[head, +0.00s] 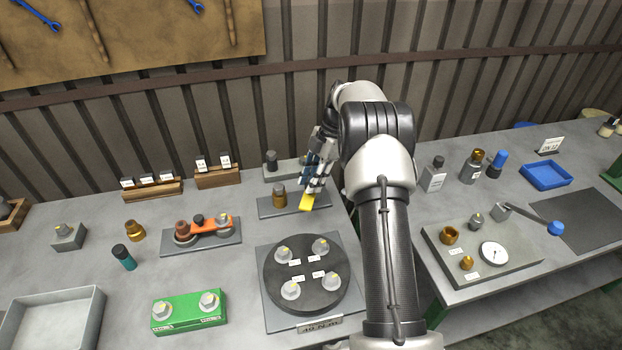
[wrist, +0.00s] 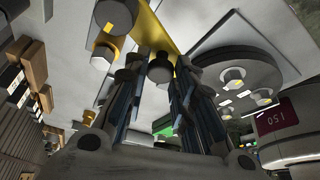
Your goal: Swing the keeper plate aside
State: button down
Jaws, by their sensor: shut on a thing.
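The keeper plate is a flat yellow plate; its end (head: 307,203) shows below my gripper (head: 318,184) in the head view. In the wrist view the yellow plate (wrist: 154,28) runs from the upper left to between my fingers. A dark round knob (wrist: 160,69) stands at its near end. My gripper (wrist: 159,76) has a finger on each side of this knob and is shut on it. A brass-and-grey post (head: 279,196) stands to the left on a dark grey base (head: 266,209). My fingers hide part of the plate in the head view.
A round dark disc (head: 304,272) with several bolts lies in front. Another grey block with a dark-topped post (head: 271,160) stands behind. An orange link assembly (head: 211,226) and a green block (head: 188,311) are to the left.

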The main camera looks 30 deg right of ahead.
jog(key=c, duration=1.3)
grip_release()
jog(key=shift+c, duration=0.2)
jog(key=v, duration=1.2)
jog(key=shift+a, duration=0.1)
